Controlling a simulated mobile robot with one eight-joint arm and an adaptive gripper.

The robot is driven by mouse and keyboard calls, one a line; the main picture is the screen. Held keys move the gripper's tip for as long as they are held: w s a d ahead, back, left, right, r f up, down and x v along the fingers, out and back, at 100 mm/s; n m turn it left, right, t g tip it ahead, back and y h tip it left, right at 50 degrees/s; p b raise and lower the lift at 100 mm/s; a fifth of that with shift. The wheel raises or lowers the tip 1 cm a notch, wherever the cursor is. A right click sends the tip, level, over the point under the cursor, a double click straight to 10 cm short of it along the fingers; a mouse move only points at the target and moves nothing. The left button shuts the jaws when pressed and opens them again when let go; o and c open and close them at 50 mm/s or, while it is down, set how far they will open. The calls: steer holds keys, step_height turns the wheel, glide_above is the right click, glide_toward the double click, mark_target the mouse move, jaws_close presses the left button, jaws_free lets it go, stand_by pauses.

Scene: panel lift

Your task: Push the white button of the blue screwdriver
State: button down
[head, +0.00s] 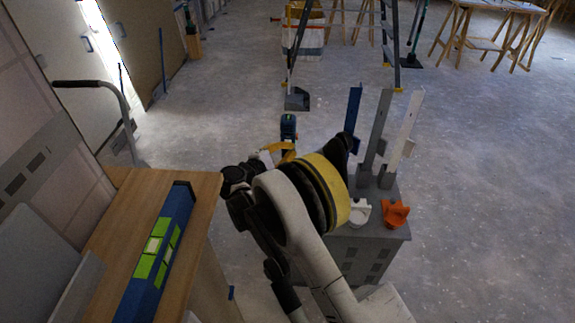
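A small blue and black object (288,128) shows just beyond my arm, near the picture's middle. It may be the blue screwdriver, but it is too small to be sure. A yellow-orange piece shows just below it, against the dark parts of my arm. I cannot make out a white button on it. My white and black arm with its yellow ring fills the lower middle and hides what lies behind it. I cannot pick out my gripper's fingers, nor tell whether they touch the blue object.
A grey cabinet (372,246) at right bears upright blue (352,110), grey (377,130) and white (405,128) pieces, plus a white knob (358,212) and an orange knob (395,213). A wooden table (115,215) at left holds a blue bar (170,228) with green patches. The right floor is clear.

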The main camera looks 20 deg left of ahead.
steer(key=shift+s, duration=0.1)
steer(key=shift+s+d, duration=0.25)
steer(key=shift+s, duration=0.7)
steer(key=shift+s+d, duration=0.2)
steer(key=shift+s, duration=0.75)
steer(key=shift+s+d, duration=0.25)
steer(key=shift+s, duration=0.7)
